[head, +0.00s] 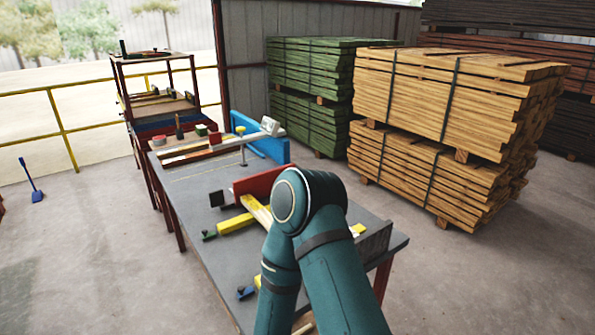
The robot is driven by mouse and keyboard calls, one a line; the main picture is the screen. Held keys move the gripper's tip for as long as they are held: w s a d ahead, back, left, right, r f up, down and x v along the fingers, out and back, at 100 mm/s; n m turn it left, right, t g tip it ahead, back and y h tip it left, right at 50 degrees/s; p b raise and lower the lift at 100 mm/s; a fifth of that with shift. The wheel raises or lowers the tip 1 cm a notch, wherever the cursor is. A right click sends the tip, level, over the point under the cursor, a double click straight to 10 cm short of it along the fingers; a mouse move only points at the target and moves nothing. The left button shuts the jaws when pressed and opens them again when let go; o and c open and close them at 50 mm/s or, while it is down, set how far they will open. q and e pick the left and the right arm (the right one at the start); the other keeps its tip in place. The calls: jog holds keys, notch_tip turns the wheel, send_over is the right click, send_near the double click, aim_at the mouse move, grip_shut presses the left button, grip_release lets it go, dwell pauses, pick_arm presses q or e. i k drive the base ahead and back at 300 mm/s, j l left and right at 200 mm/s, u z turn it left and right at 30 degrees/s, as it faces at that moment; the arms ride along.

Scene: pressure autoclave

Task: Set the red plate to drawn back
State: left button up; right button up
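The red plate (258,182) stands upright on the grey workbench (195,213), near its middle. My teal arm's bent joint covers its right end, so its full length and its mounting are hidden. A black block (220,198) lies just left of the plate's left end. A pale yellow bar (256,209) runs from near the plate towards my arm. Neither of my grippers shows in the head view. I cannot tell from this frame how far back the plate sits.
Yellow bars (235,223) with green and blue knobs lie in front of the plate. Behind it stand a blue plate (262,146) and a white clamp-like arm (245,134). A grey upright board (373,242) is at the bench's right edge.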

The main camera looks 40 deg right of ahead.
aim_at(259, 185)
jog(key=z, duration=1)
jog(key=k+z, duration=0.1)
jog(key=k, duration=0.5)
jog(key=k+l+z, duration=0.1)
jog(key=k, duration=0.5)
jog(key=j+z, duration=0.1)
jog(key=z, duration=1.05)
jog(key=i+j, duration=0.1)
jog(key=j, duration=0.4)
jog(key=i+j, duration=0.15)
jog(key=j, duration=0.3)
jog(key=i+j, duration=0.1)
jog(key=j, duration=0.4)
jog(key=i+j, duration=0.1)
jog(key=j, duration=0.4)
jog(key=i+j, duration=0.1)
jog(key=j, duration=0.35)
jog(key=i+j, duration=0.15)
jog(key=j, duration=0.35)
